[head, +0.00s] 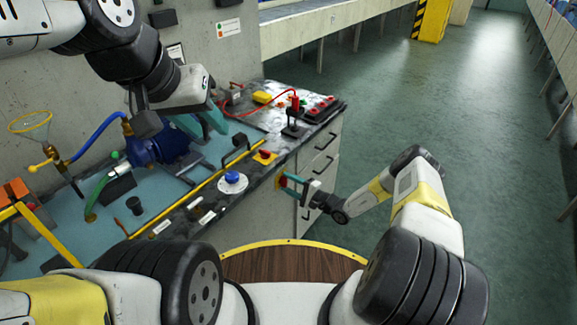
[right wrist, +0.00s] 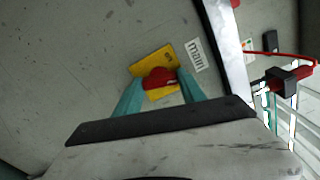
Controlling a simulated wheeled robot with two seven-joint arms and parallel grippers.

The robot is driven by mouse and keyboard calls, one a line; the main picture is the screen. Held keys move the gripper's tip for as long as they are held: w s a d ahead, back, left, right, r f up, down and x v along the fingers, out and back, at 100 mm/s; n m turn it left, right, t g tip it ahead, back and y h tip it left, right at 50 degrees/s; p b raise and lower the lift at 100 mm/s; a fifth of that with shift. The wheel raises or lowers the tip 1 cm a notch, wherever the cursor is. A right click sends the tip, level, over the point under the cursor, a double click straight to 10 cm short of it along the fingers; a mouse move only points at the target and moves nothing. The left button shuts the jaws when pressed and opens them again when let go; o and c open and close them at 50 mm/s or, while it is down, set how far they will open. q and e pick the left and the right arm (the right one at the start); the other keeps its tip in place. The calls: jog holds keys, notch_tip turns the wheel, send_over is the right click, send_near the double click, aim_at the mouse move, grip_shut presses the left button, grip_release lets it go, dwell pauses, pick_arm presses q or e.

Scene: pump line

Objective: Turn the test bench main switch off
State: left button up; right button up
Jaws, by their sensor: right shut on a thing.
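The main switch is a red knob on a yellow plate (right wrist: 166,60) with a "main" label (right wrist: 195,55) beside it in the right wrist view. In the head view the red knob (head: 283,181) sits on the front side of the test bench. My right gripper (right wrist: 160,88) has its teal fingers on either side of the red knob (right wrist: 159,78) and is shut on it. It also shows in the head view (head: 289,181). My left gripper (head: 201,122) hangs over the bench near the blue pump, its fingers apart and empty.
On the bench stand a blue pump (head: 160,145), a blue button (head: 232,178), another red knob on yellow (head: 264,155) and a red-and-black lead post (head: 294,118). A yellow rail (head: 190,197) runs along the bench. The green floor (head: 440,110) at right is clear.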

jog(key=shift+n, duration=1.5)
jog(key=o, duration=1.4)
jog(key=shift+c, duration=0.2)
jog(key=v, duration=0.8)
